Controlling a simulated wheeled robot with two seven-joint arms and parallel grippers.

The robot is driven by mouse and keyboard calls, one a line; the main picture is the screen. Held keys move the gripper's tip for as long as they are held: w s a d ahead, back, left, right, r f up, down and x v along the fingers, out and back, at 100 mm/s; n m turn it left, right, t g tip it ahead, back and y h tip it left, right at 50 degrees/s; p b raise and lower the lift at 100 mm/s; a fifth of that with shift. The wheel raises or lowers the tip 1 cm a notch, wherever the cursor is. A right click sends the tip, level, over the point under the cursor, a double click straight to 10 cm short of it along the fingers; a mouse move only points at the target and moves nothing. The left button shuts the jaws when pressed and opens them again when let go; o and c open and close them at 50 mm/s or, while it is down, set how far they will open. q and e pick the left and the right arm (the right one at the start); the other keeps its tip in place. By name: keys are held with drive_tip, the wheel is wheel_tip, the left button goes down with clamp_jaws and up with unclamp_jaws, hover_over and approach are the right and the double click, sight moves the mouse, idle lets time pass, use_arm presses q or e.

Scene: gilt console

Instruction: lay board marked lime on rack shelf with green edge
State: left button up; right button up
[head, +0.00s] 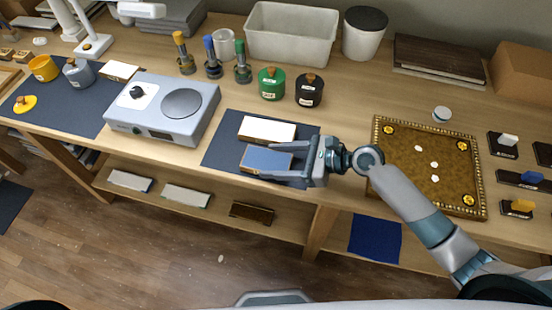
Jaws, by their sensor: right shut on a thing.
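My right gripper (285,163) is shut on a blue-topped board (262,158) with a pale front edge, over the dark mat on the table. The fingers cover its right part, and I cannot tell whether it touches the mat. A white-topped board (267,128) with a brown edge lies just behind it on the mat. I can read no lime mark on either. On the low shelf (215,207) under the table lie a whitish piece with a bluish edge (130,181), another with a greenish edge (187,196) and a brown one (251,211). My left gripper is out of view.
A grey device with a round plate (182,104) stands left of the mat (222,150). Green (271,83) and black (309,90) jars stand behind. A gold-rimmed brown tray (403,150) is at right. A blue cloth (375,238) lies low, under the tabletop.

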drive_tip(key=shift+f, duration=0.1)
drive_tip(key=o, duration=1.2)
drive_tip(key=b+v, duration=0.2)
drive_tip(key=v, duration=0.8)
drive_tip(key=shift+d+r, duration=0.2)
drive_tip(key=shift+d, duration=0.05)
drive_tip(key=shift+v, duration=0.8)
drive_tip(key=shift+a+r, duration=0.1)
